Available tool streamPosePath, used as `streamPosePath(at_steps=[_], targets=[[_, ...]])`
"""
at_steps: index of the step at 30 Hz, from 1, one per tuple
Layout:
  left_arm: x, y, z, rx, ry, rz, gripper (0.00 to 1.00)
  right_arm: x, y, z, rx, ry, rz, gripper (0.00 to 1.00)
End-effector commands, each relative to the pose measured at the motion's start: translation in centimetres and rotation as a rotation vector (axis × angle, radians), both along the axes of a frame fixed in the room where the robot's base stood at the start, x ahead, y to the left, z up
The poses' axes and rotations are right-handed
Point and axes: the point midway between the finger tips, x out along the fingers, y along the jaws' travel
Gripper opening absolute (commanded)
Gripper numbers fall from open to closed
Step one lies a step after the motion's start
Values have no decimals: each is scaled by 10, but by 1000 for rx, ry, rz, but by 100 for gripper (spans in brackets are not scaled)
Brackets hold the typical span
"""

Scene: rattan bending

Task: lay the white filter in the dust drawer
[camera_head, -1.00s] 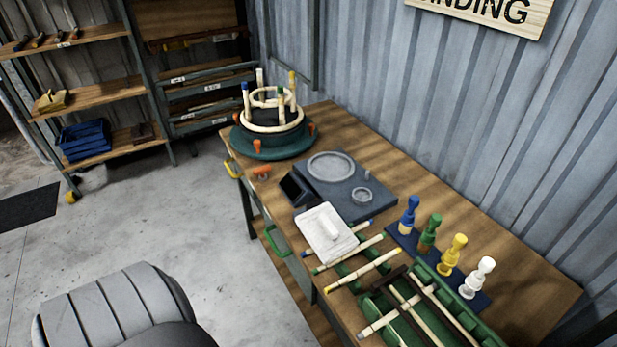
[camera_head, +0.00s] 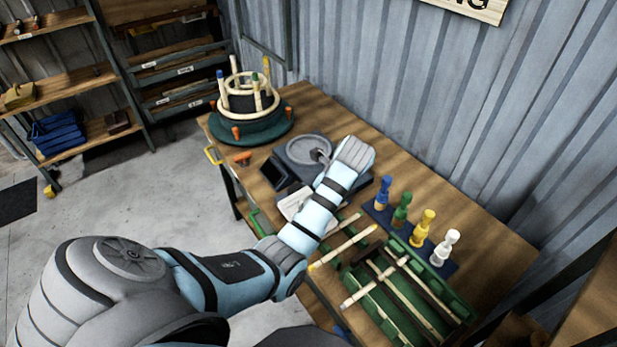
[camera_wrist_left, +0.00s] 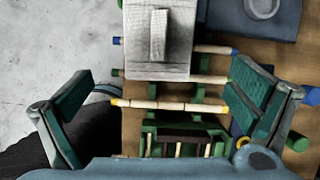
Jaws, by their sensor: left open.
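The white filter, a pale rectangular plate with a raised bar (camera_wrist_left: 158,35), lies at the top of the left wrist view. In the head view the white plate (camera_head: 291,204) is partly covered by my left arm. A dark open box (camera_head: 272,174), which looks like the dust drawer, is at the left end of the blue-grey platform. My left gripper (camera_wrist_left: 160,75) is open and empty, its fingers apart above the table on either side of the plate's near end. In the head view its fingers are hidden by my arm. My right gripper is not in view.
The blue-grey platform (camera_head: 362,190) holds a round dish (camera_head: 308,149). Coloured pegs (camera_head: 402,208) stand in a row behind. A green round jig (camera_head: 250,130) is at the far end. Bare table lies along the wall.

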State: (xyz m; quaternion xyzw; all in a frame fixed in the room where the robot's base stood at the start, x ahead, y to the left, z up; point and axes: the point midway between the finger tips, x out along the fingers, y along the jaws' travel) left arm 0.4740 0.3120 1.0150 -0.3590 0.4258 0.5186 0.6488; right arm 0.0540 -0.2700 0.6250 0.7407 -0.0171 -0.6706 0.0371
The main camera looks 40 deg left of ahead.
Motion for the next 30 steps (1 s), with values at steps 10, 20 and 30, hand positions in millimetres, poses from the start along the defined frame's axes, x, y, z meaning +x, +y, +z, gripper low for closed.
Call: streamPosePath(at_steps=[10,20,30], targets=[[10,29,-65,10,30,-44,100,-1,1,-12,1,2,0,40],[14,53,-115,9,28,-43,100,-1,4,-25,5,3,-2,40],[15,58,-125,8,25,-44,94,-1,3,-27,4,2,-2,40]])
